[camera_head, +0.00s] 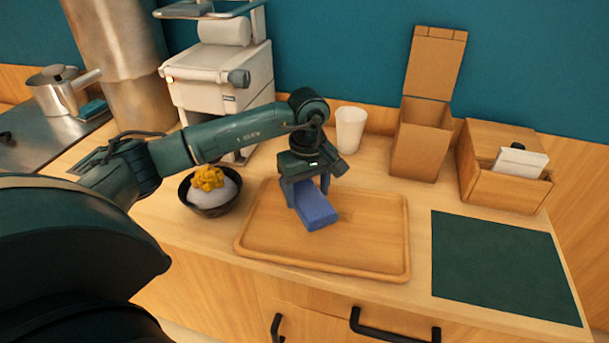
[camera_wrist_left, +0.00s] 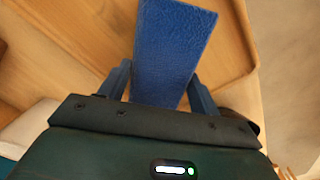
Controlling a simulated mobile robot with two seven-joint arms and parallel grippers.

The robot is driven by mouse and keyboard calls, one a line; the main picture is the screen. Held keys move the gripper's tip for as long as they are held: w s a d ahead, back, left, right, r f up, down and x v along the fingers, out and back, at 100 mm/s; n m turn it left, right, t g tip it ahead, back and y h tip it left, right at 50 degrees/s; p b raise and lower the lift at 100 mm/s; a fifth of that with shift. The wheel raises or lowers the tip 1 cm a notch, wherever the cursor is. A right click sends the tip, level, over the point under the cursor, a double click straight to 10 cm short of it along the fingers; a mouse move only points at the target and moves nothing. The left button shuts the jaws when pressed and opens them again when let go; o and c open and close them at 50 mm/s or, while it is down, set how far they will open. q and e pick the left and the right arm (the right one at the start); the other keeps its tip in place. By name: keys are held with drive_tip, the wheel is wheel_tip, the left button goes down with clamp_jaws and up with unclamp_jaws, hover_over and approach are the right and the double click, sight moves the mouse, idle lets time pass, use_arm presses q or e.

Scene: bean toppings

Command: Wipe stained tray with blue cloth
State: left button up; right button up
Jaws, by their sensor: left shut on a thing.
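A wooden tray (camera_head: 368,240) with a raised rim lies on the counter in the middle of the head view. My left gripper (camera_head: 308,190) is over the tray's left half, pointing down, and is shut on the blue cloth (camera_head: 317,212). The cloth looks like a folded rectangular block. It also shows between the fingers in the left wrist view (camera_wrist_left: 172,50), with tray surface (camera_wrist_left: 95,35) around it. I cannot tell whether the cloth touches the tray. No clear stain shows; the cloth and gripper hide part of the tray. My right gripper is not in view.
A dark bowl (camera_head: 208,210) with white and yellow food stands close to the tray's left. A white cup (camera_head: 350,130), an open cardboard box (camera_head: 421,140) and a wooden box (camera_head: 482,180) stand behind. A dark green mat (camera_head: 500,265) lies to the right, with free room on it.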

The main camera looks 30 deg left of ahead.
use_arm(q)
drive_tip(key=shift+r+p, duration=1)
drive_tip(key=shift+r, duration=0.9)
